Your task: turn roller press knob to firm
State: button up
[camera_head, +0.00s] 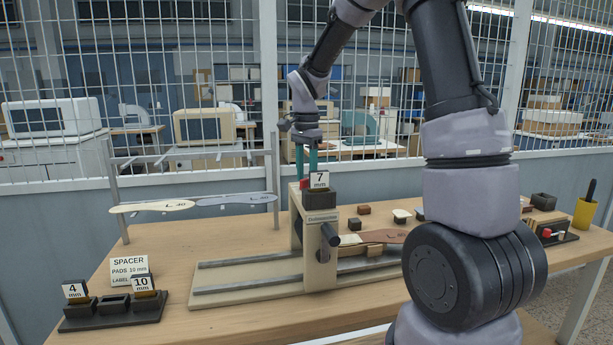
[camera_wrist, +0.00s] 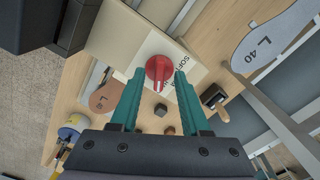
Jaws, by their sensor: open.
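The roller press (camera_head: 297,215) stands mid-table in the head view, with a dark block labelled 7 mm (camera_head: 320,198) at its top. Its red knob (camera_wrist: 158,68) shows clearly in the wrist view, on a cream top face with partly hidden lettering that seems to begin "SOF". In the head view only a bit of red shows behind the label. A pale mark on the knob points toward the bottom of the wrist view. My gripper (camera_head: 307,164) is over the press top, pointing down. Its teal fingers (camera_wrist: 160,78) are open, one on each side of the knob; I cannot tell whether they touch it.
A rack holds insoles (camera_head: 150,207) at left. A spacer tray (camera_head: 112,316) with 4 mm and 10 mm blocks stands front left. A brown insole (camera_head: 385,236) lies by the press. Small blocks, a yellow cup (camera_head: 584,212) and a wire fence are behind and right.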

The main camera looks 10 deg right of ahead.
jog(key=shift+f, duration=0.35)
grip_shut()
jog(key=n, duration=0.6)
jog(key=shift+s, duration=0.1)
jog(key=n, duration=0.5)
jog(key=shift+n, duration=0.4)
dwell(0.3)
grip_release()
